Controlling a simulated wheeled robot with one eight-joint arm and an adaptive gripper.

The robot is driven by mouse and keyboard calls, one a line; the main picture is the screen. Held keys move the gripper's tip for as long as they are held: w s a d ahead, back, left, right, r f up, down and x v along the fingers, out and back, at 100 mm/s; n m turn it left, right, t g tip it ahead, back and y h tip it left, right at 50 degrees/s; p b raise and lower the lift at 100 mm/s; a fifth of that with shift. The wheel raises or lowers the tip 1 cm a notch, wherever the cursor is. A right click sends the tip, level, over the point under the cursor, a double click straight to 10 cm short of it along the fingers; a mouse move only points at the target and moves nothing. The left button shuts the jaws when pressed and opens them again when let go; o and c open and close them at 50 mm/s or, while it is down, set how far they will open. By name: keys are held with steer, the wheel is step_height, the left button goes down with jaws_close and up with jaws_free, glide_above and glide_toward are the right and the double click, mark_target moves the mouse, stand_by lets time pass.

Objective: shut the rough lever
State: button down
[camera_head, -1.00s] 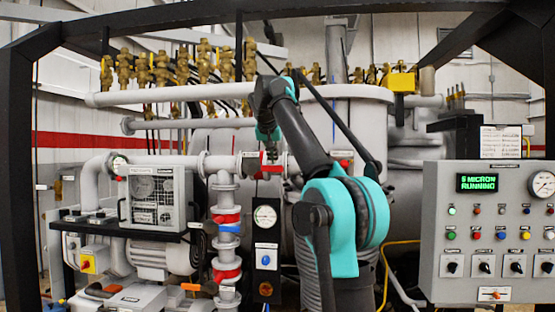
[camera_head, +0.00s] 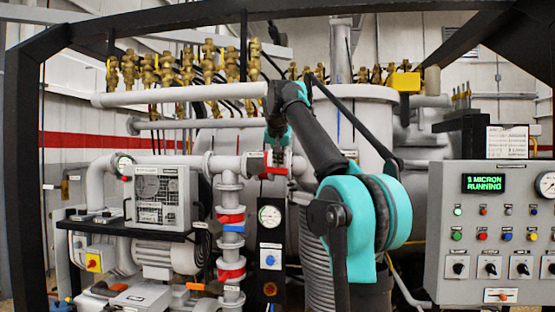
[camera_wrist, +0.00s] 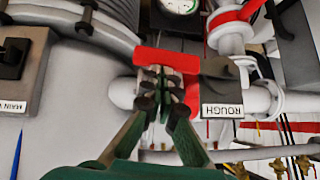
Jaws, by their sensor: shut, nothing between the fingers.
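The rough lever (camera_wrist: 150,57) is a red handle on a pale horizontal pipe, beside a grey block with the ROUGH label (camera_wrist: 222,111). In the head view the red lever (camera_head: 276,170) shows partly behind my gripper (camera_head: 278,150). In the wrist view my gripper (camera_wrist: 162,88) is shut, with nothing between its fingers. Its fingertips overlap the red handle in the picture and hide part of it. I cannot tell whether they touch it. The wrist picture is upside down.
A black block with a cut-off label (camera_wrist: 14,60) sits at the left in the wrist view. Red-banded vertical piping (camera_head: 230,220) and a gauge panel (camera_head: 270,245) stand below the valve. The control box (camera_head: 490,235) is at the right, brass valves (camera_head: 185,65) above.

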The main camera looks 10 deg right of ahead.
mark_target(280, 172)
steer(key=f+y, duration=0.1)
steer(key=f+m+t+y, duration=0.1)
steer(key=f+m+y, duration=0.1)
steer(key=f, duration=0.1)
steer(key=shift+s+d+f+t, duration=0.1)
steer(key=shift+d+t, duration=0.2)
steer(key=w+a+f+m+t+y, duration=0.2)
steer(key=a+f+y, duration=0.3)
steer(key=f, duration=0.3)
steer(key=shift+a+f+m+t, duration=0.15)
steer(key=shift+a+m+t, duration=0.55)
steer(key=shift+m, duration=0.2)
steer(key=shift+d, duration=0.15)
